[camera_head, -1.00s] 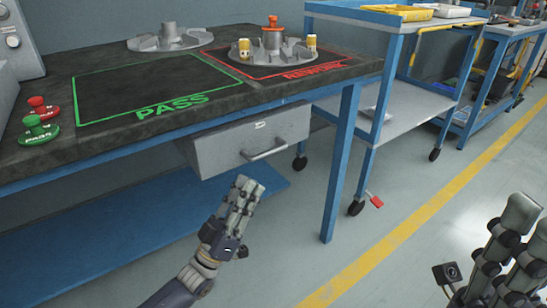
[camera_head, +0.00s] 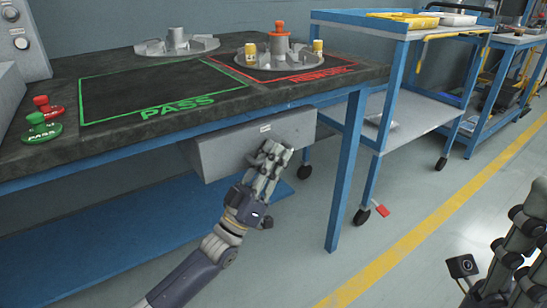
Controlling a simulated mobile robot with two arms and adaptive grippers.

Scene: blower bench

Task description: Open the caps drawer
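The caps drawer (camera_head: 222,151) is a grey metal box front with a small label, hung under the right part of the bench. It looks shut. Its bar handle is hidden behind my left gripper (camera_head: 272,153), whose fingertips are at the drawer front where the handle sits. I cannot tell whether the fingers touch or close around the handle. My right gripper (camera_head: 532,212) is partly in view at the right edge, far from the drawer, and its finger opening is unclear.
A blue bench leg (camera_head: 346,175) stands right of the drawer. A blue wheeled cart (camera_head: 395,75) is beyond. Floor in front is clear.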

